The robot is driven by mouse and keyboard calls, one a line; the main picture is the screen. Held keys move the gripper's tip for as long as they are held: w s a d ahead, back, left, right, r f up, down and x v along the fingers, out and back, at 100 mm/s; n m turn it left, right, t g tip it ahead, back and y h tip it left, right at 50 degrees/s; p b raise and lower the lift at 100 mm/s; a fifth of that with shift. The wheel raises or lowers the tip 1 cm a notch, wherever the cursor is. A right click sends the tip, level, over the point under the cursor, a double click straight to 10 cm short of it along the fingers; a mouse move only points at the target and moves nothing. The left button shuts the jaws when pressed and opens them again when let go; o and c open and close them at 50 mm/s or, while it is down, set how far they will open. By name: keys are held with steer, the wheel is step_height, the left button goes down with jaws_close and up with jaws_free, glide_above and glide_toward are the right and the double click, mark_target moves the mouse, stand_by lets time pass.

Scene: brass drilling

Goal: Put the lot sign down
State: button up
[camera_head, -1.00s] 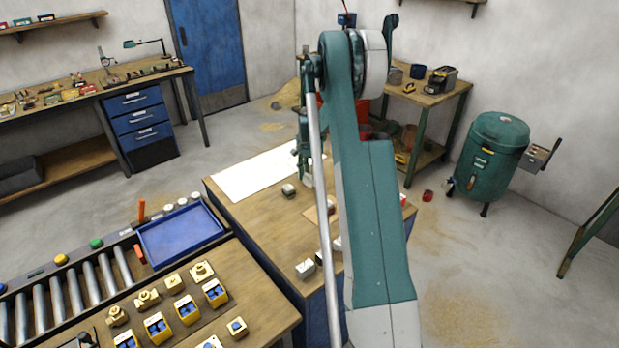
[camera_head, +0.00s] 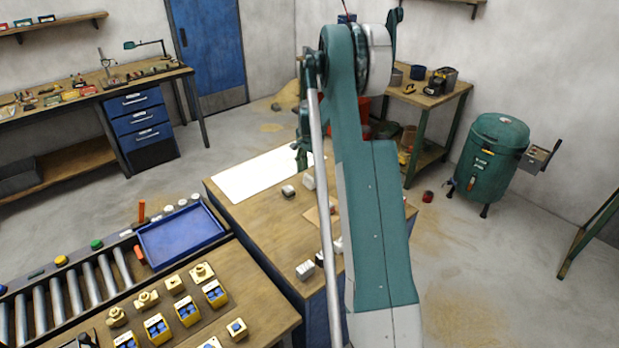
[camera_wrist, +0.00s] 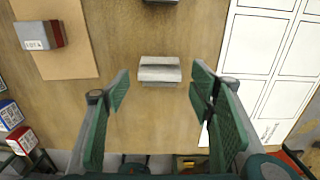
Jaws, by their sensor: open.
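A small grey-white folded piece, seemingly the lot sign (camera_wrist: 159,70), stands on the wooden bench top in the wrist view. It also shows as a pale block (camera_head: 308,182) in the head view. My gripper (camera_wrist: 160,88) is open, with its green-padded fingers on the left and right of the sign and clear gaps on both sides. In the head view my gripper (camera_head: 301,160) is just behind the sign, partly hidden by my arm. No lettering shows on the faces of the sign that I see.
A grey and red block (camera_wrist: 40,35) marked LOT A sits on a brown mat (camera_wrist: 75,66). A white sheet with boxes (camera_wrist: 270,40) lies to the right. Blocks with printed codes (camera_wrist: 22,140) stand at the left edge. Another small block (camera_head: 288,190) is near the sheet.

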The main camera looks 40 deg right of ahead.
mark_target(309, 178)
step_height(309, 178, up, 9)
stand_by(0.4)
steer(key=shift+a, duration=0.1)
stand_by(0.5)
steer(key=s+a+r+n+t, duration=0.1)
steer(key=s+a+r+n, duration=0.25)
steer(key=a+r, duration=0.5)
steer(key=s+a+r+n+t+h, duration=0.15)
steer(key=s+a+r, duration=0.35)
steer(key=a, duration=0.6)
steer(key=s+a+r+n+t+y, duration=0.1)
steer(key=s+a+r+n, duration=0.35)
steer(key=a+r, duration=0.4)
steer(key=s+a+f+n+t, duration=0.2)
steer(key=s+a+n, duration=0.2)
steer(key=s+a, duration=0.7)
steer(key=s+a+f+n+t, duration=0.1)
steer(key=s+a+n, duration=0.3)
steer(key=s+a, duration=0.6)
steer(key=s+f, duration=0.1)
steer(key=s, duration=0.4)
steer(key=shift+s+a+f+t, duration=0.15)
steer(key=shift+a+f+t, duration=0.1)
steer(key=shift+a+t, duration=0.15)
